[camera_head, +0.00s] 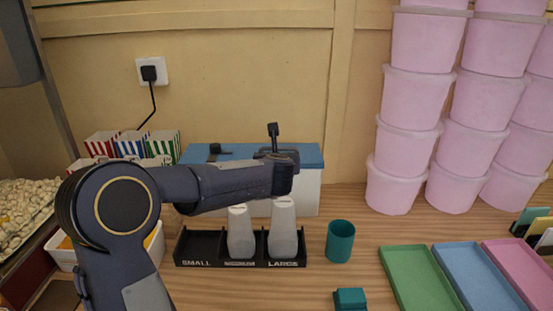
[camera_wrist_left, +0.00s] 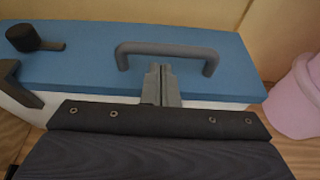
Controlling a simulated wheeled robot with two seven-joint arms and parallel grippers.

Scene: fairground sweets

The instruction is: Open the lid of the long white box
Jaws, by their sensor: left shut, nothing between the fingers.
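The long white box (camera_head: 306,192) stands against the back wall with its blue lid (camera_head: 313,155) down. The lid also shows in the left wrist view (camera_wrist_left: 225,80), where a grey bar handle (camera_wrist_left: 165,48) rises from it. My left gripper (camera_wrist_left: 161,72) is shut and empty, its fingertips just in front of the handle's middle; I cannot tell whether they touch it. In the head view my left arm crosses in front of the box and hides part of it, and the fingertips are hard to make out. My right gripper is not in view.
A dark knob-like item (camera_wrist_left: 28,40) sits on the lid's left part. A black rack (camera_head: 220,262) with two pale tapered holders stands before the box, a teal cup (camera_head: 340,242) beside it. Pink tubs (camera_head: 410,140) are stacked at right. Striped cartons (camera_head: 130,145) stand left.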

